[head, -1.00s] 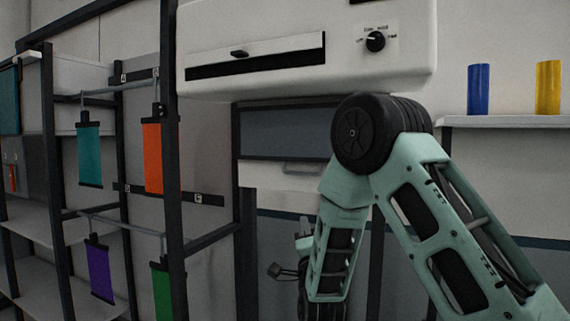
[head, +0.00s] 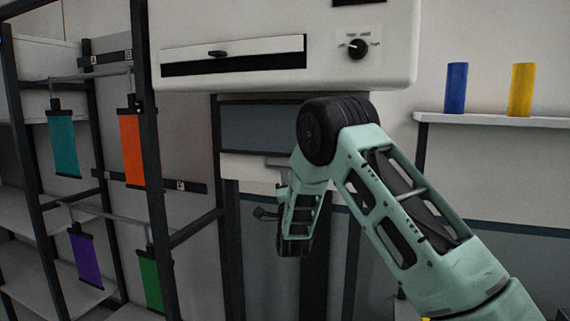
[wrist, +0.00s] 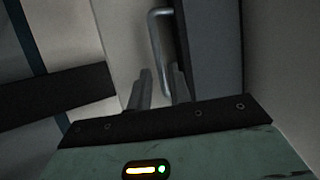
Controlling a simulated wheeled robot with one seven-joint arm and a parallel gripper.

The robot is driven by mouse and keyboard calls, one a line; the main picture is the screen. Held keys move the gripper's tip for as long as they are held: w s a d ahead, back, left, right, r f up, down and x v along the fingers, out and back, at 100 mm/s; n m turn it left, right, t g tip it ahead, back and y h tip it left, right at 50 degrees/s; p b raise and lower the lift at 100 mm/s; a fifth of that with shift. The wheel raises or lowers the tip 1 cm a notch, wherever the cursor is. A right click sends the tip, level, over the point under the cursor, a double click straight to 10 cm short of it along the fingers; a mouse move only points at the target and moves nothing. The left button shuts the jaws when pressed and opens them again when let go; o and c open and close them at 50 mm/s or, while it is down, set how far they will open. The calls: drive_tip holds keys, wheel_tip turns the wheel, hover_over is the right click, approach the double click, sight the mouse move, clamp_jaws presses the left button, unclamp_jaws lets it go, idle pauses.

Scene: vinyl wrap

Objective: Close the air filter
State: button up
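The air filter appears to be the large white unit (head: 380,65) with a dial at the top of the head view. Its long white front panel (head: 240,47) has a small dark handle, and a dark gap runs below the panel. In the head view my gripper is low, under the white unit, mostly hidden by my arm.
A dark-fronted cabinet (head: 258,127) sits below the white unit. A rack (head: 149,190) with coloured hanging swatches stands at left. A shelf (head: 490,119) at right holds a blue roll (head: 456,88) and a yellow roll (head: 521,90).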

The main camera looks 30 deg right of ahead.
drive_tip(key=shift+p+x, duration=0.6)
drive_tip(key=shift+x, duration=0.95)
clamp_jaws()
